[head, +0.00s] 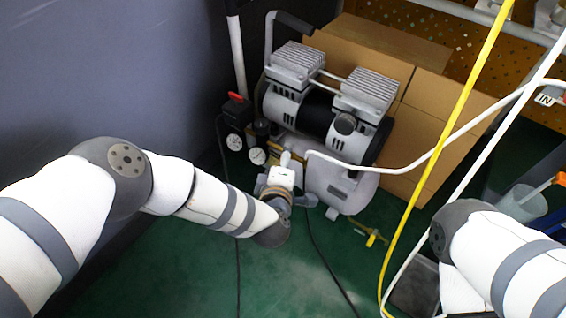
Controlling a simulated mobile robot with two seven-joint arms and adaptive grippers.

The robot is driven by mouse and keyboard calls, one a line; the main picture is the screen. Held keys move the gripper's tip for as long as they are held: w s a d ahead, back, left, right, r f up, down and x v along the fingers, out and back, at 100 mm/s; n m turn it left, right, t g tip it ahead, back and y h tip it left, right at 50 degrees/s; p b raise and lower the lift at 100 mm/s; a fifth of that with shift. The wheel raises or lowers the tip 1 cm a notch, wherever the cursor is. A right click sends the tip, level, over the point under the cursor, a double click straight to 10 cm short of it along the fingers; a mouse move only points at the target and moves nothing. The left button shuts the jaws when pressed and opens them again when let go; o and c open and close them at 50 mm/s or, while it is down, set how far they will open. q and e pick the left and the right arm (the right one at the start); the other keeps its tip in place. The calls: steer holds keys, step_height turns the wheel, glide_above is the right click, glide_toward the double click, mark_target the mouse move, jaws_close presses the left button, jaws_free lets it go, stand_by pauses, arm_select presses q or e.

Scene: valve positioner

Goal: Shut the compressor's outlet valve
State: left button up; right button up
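The compressor (330,115) stands on the green floor, with a silver tank, two finned motor heads and a black handle. Two round gauges and a black box with a red knob (236,97) sit at its left end. My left gripper (287,170) is at the tank's left end, beside the gauges and the start of the white hose (318,157). The gripper and wrist cover that spot, so I cannot make out the outlet valve or whether the fingers are closed. A small yellow-handled fitting (371,237) sits low in front of the tank. My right gripper is out of view.
Cardboard boxes (440,100) stand behind the compressor. A yellow hose (437,155) and white hoses cross in front at the right. A dark wall (100,70) bounds the left side. Black cables lie on the floor. A clear cup (524,203) is at the far right.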

arm_select(q)
steer(key=v, duration=1.2)
